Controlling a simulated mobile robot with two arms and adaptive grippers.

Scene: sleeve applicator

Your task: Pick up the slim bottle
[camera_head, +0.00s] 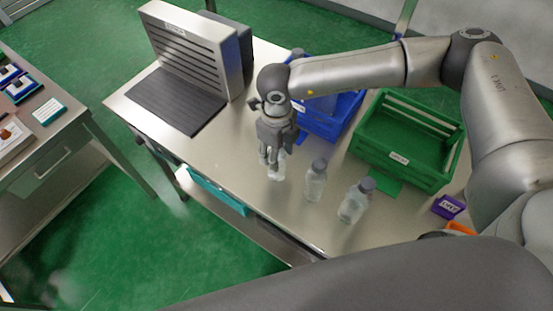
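A small clear bottle (277,174) stands on the metal table, directly below my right gripper (271,158); its upper part is hidden by the fingers. It looks like the slim bottle. My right gripper points down with its fingers at the bottle's top. I cannot tell whether they are closed on it or only around it. Two other clear bottles with grey caps stand to the right: a middle one (315,182) and a wider-looking one (355,203). My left gripper is not in view.
A blue crate (333,124) stands behind the gripper, and a green crate (400,163) stands to its right. A grey slatted machine (196,50) with a dark ramp is at the back left. A small purple labelled box (448,207) lies at the right. The tabletop (215,150) left of the gripper is clear.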

